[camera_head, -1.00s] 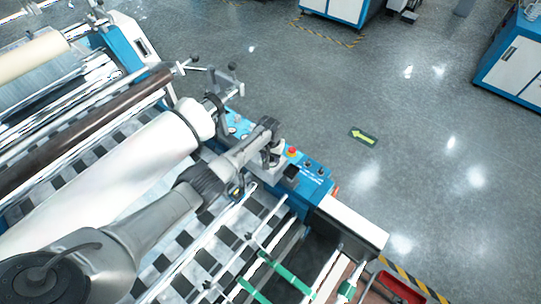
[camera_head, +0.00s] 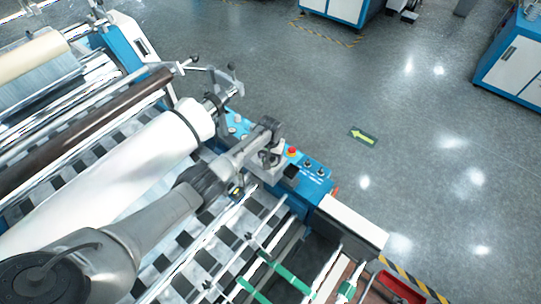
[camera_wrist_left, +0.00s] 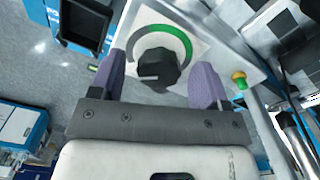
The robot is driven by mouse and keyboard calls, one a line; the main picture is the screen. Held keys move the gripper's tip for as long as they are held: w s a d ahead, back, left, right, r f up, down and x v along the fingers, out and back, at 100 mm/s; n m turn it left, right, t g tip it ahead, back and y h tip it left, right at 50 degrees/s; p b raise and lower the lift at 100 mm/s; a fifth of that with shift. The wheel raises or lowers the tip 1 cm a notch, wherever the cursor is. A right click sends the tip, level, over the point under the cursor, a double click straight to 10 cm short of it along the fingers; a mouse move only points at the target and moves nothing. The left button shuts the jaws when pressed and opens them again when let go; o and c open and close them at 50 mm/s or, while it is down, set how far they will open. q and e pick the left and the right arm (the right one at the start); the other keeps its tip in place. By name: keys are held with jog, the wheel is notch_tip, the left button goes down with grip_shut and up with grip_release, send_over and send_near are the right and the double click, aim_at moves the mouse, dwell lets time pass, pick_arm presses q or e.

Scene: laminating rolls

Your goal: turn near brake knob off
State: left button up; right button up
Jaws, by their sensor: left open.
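The black brake knob (camera_wrist_left: 157,68) sits on a pale dial plate with a grey and green arc around it, in the left wrist view. My left gripper (camera_wrist_left: 156,80) is open, with one purple finger on each side of the knob and visible gaps between them. I cannot tell how deep the fingers reach along the knob. In the head view my left gripper (camera_head: 270,160) is over the blue control panel at the machine's end, and it hides the knob there. My right gripper is not in view.
The blue panel (camera_head: 318,174) carries a red button (camera_head: 292,151) and dark knobs just right of my gripper. A large white roll (camera_head: 120,185) lies left of it. Open floor lies beyond the machine.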

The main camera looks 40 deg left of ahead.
pick_arm(q)
jog(key=shift+r, duration=0.15)
jog(key=shift+w+r, duration=0.1)
jog(key=shift+r, duration=0.5)
notch_tip(320, 180, up, 12)
jog(key=b, duration=0.2)
jog(key=shift+r, duration=0.2)
